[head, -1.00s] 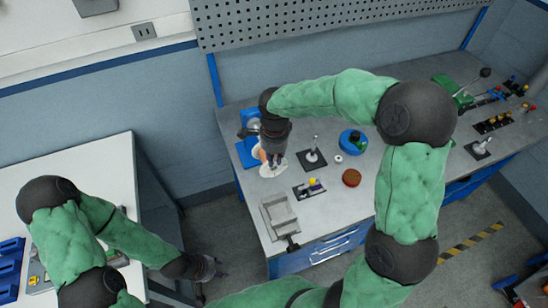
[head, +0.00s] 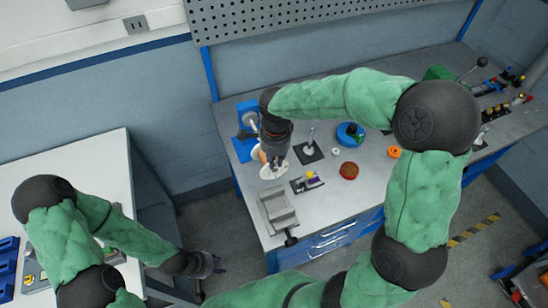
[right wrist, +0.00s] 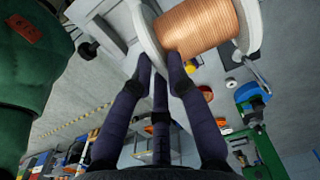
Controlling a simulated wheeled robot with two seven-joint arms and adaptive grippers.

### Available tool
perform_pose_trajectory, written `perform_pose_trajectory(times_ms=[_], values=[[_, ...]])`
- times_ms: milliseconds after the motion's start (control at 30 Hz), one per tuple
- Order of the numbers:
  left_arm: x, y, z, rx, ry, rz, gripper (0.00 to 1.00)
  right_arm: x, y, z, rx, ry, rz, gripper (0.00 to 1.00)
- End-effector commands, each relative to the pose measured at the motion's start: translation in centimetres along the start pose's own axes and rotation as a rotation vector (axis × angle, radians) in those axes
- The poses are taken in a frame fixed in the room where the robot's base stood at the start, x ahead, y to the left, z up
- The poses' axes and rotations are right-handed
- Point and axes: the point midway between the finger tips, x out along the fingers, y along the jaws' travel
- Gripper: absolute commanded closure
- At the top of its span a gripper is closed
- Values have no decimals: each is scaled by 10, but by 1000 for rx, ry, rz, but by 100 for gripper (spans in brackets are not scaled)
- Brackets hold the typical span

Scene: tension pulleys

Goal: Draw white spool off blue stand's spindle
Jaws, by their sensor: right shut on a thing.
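The white spool (head: 274,170), wound with copper-coloured wire, is beside the blue stand (head: 243,150) on the bench in the head view. In the right wrist view its copper winding (right wrist: 203,28) and white flange (right wrist: 149,34) fill the top. My right gripper (head: 270,158) is over the spool, and its fingertips (right wrist: 160,62) are shut at the near flange.
A grey vise-like block (head: 277,208) and a small plate with a yellow knob (head: 308,182) are in front. A black plate with an upright pin (head: 309,151), a blue round holder (head: 350,135), a red-brown disc (head: 349,171) and an orange ring (head: 394,152) lie to the right.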

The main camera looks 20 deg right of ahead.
Motion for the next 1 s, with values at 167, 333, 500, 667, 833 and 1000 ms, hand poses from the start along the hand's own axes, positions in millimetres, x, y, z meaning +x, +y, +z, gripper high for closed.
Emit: perform_pose_trajectory(times_ms=[167, 333, 500, 667, 833, 1000], values=[[0, 0, 0, 0, 0, 0, 60, -1, -1, 0, 0, 0, -3, 100], [0, 0, 0, 0, 0, 0, 60, -1, -1, 0, 1, 0, -3, 100], [2, -1, 0, 0, 0, 0, 60, -1, -1, 0, 1, 0, -3, 100], [3, -1, 0, 0, 0, 0, 60, -1, -1, 0, 0, 0, -3, 100], [3, -1, 0, 0, 0, 0, 60, -1, -1, 0, 0, 0, -3, 100], [4, -2, 0, 0, 0, 0, 60, -1, 4, 0, 1, 0, -4, 100]])
